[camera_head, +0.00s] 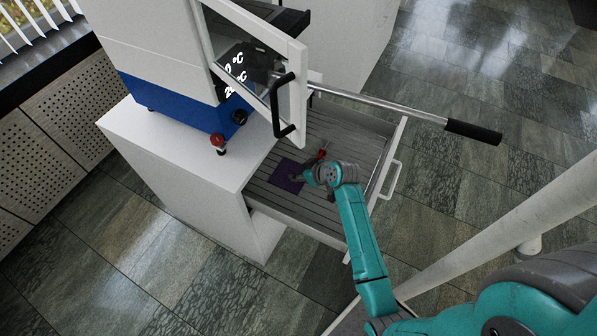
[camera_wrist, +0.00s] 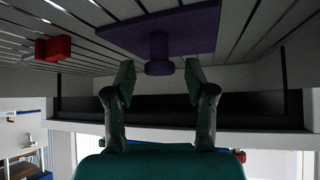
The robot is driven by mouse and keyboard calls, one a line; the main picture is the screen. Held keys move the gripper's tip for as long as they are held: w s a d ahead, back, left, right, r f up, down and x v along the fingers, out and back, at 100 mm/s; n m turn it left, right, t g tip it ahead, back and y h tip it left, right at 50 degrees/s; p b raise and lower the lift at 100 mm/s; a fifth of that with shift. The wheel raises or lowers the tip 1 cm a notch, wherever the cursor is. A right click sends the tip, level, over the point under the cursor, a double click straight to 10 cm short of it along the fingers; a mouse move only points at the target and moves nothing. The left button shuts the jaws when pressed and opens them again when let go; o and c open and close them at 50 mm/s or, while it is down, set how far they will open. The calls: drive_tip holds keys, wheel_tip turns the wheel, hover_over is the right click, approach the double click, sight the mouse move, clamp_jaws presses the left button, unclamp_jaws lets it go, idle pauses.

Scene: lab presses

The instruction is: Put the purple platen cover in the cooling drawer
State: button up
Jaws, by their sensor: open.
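The purple platen cover (camera_head: 287,178) lies flat on the slatted floor of the open cooling drawer (camera_head: 310,222). In the wrist view the cover (camera_wrist: 190,32) shows as a thin purple plate with a round knob standing off its middle. My gripper (camera_head: 309,176) is over the drawer beside the cover, partly hiding it in the head view. In the wrist view my gripper (camera_wrist: 160,78) is open and empty, its two fingertips apart on either side of the knob. I see no clear contact between fingertips and knob.
A small red object (camera_head: 321,154) lies in the drawer near the cover. Above stands a white and blue press (camera_head: 170,95) with its framed door (camera_head: 262,50) swung open and a long metal lever (camera_head: 400,110) reaching over the drawer. The drawer front has a white handle (camera_head: 391,180).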

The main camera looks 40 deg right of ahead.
drive_tip(key=v, duration=1)
drive_tip(key=shift+r, duration=0.1)
